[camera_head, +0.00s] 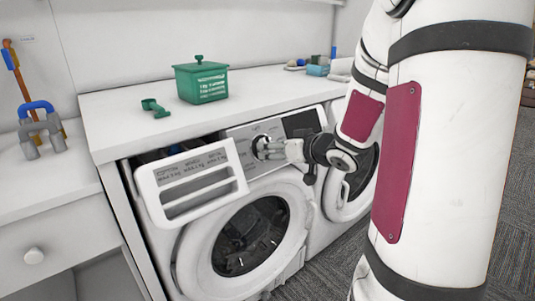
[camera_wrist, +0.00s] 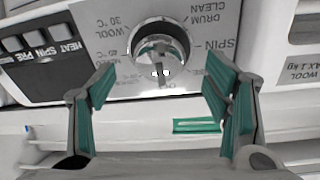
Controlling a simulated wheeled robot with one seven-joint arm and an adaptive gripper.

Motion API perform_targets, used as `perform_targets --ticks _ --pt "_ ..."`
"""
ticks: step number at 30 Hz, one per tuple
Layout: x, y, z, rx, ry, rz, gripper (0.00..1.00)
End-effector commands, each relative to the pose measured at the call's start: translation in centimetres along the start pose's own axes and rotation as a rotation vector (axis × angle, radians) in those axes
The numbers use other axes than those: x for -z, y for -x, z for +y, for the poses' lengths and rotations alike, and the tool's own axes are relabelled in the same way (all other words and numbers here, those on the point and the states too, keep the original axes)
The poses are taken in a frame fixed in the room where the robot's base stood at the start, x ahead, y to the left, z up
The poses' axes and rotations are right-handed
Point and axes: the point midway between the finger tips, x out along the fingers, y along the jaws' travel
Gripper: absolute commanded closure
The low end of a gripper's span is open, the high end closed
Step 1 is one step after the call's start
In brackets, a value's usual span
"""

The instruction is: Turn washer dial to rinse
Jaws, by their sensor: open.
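The washer (camera_head: 185,262) stands under the white counter, its round door shut. Its silver dial (camera_wrist: 160,55) sits on a grey panel with printed programme names around it; WOOL, DRUM CLEAN and SPIN can be read, but I cannot make out rinse. My gripper (camera_wrist: 160,78) is open, with one green-padded finger on each side of the dial and gaps between the pads and the knob. The dial's exact setting is unclear.
The detergent drawer (camera_head: 193,206) is pulled out just left of the dial. A green lidded box (camera_head: 202,80) and a small green item (camera_head: 155,108) stand on the counter above. A second machine (camera_head: 357,185) is at the right, behind my arm.

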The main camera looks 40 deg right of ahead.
Motion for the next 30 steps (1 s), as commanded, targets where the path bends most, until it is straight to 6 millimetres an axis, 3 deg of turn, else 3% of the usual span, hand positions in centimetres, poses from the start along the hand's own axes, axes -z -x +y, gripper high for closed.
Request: perform_targets --ticks 3,9,20,22,27,30 --pt "-0.2 -2.2 0.0 0.001 0.0 0.0 0.3" --pt "-0.1 -4.2 0.0 0.0 0.001 0.0 0.3" --pt "0.0 -4.7 0.0 -0.002 0.0 0.0 0.3" --pt "0.0 -4.7 0.0 -0.001 0.0 0.0 0.39" --pt "0.0 -4.7 0.0 -0.001 0.0 0.0 0.77" --pt "0.0 -4.7 0.0 -0.001 0.001 0.0 0.78"
